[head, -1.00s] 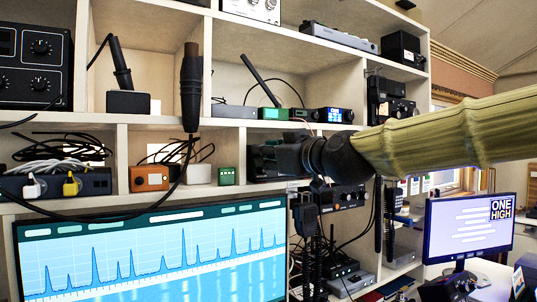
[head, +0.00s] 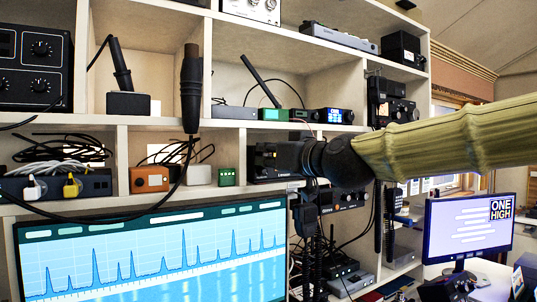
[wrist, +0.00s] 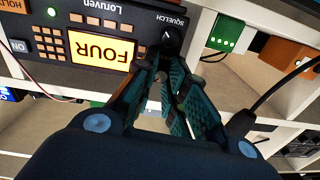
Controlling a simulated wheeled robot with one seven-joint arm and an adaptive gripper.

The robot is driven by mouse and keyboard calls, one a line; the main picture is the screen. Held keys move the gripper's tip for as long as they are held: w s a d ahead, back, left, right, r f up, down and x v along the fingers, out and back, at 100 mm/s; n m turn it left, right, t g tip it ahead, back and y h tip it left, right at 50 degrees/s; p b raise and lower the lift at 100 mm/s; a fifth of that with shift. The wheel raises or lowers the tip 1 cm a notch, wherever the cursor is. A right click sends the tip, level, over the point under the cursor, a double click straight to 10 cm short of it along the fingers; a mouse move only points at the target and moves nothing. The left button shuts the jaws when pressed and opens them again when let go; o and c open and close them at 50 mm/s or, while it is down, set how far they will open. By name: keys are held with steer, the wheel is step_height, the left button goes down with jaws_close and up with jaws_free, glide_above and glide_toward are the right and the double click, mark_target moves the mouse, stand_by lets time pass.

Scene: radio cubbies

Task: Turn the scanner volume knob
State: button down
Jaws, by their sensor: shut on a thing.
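The scanner (wrist: 102,45) is a dark box with an orange-lit display reading FOUR and a lit keypad, upside down in the wrist view. In the head view, the scanner (head: 262,165) sits in the middle cubby, partly behind my gripper (head: 296,157). A dark knob (wrist: 171,38) beside the SQUELCH label shows just past my fingertips. My gripper (wrist: 162,66) reaches the scanner's end below that knob in the picture. Its fingers come together there, shut on what seems to be the volume knob, which they mostly hide.
A green terminal block (wrist: 226,32) and an orange box (wrist: 284,52) stand beside the scanner. A black cable (wrist: 285,90) runs nearby. A large monitor (head: 160,250) stands below the cubbies. Shelf boards and dividers enclose the scanner closely.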

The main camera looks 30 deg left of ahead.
steer(key=shift+m, duration=1.1)
steer(key=c, duration=1.7)
jaws_free()
steer(key=shift+w, duration=0.1)
steer(key=shift+d, duration=0.1)
steer(key=v, duration=1.2)
